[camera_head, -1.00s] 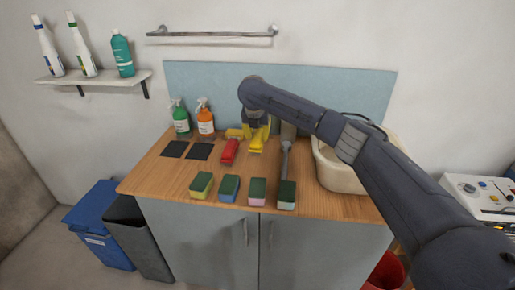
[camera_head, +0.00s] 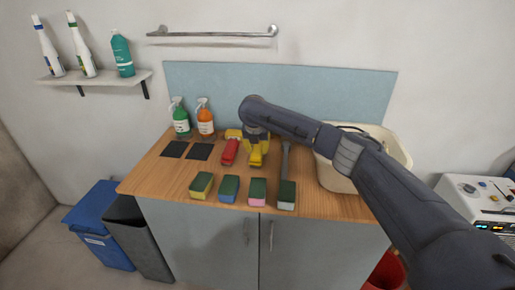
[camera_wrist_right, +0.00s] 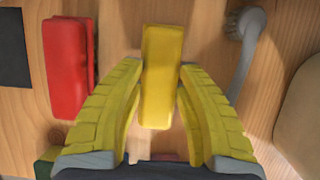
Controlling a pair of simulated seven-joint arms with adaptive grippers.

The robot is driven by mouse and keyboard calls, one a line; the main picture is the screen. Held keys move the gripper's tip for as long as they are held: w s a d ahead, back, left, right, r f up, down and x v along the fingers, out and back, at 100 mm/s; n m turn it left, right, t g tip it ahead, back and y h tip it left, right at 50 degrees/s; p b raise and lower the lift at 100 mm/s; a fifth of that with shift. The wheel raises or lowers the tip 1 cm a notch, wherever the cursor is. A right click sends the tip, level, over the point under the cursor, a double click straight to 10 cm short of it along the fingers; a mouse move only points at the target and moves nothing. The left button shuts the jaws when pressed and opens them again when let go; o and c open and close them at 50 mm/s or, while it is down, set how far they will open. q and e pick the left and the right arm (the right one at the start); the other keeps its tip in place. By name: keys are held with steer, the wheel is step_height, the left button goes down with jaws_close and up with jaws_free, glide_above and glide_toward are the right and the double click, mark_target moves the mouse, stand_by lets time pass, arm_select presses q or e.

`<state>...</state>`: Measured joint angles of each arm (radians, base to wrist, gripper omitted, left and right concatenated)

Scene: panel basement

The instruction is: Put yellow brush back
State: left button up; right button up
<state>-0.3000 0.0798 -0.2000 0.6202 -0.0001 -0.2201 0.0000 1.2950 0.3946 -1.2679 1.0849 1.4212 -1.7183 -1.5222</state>
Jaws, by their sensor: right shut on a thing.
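The yellow brush (camera_head: 256,159) is at the middle of the wooden counter, just right of a red brush (camera_head: 230,152). My right gripper (camera_head: 257,149) is over it from above, shut on it. In the right wrist view the yellow brush (camera_wrist_right: 162,60) stands out between the two yellow fingers (camera_wrist_right: 160,90). The red brush (camera_wrist_right: 66,65) lies to its left and a grey long-handled brush (camera_wrist_right: 243,45) to its right, both apart from it. I cannot tell whether the yellow brush touches the counter. My left gripper is not in view.
Several sponges (camera_head: 229,188) stand in a row along the front of the counter (camera_head: 165,187). Green (camera_head: 181,120) and orange (camera_head: 205,120) spray bottles and two dark pads (camera_head: 175,149) are at the left. A cream basin (camera_head: 338,178) is at the right, under my right arm.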

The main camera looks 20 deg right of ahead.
steer(key=o, duration=1.2)
steer(key=shift+f, duration=0.1)
steer(key=v, duration=1.2)
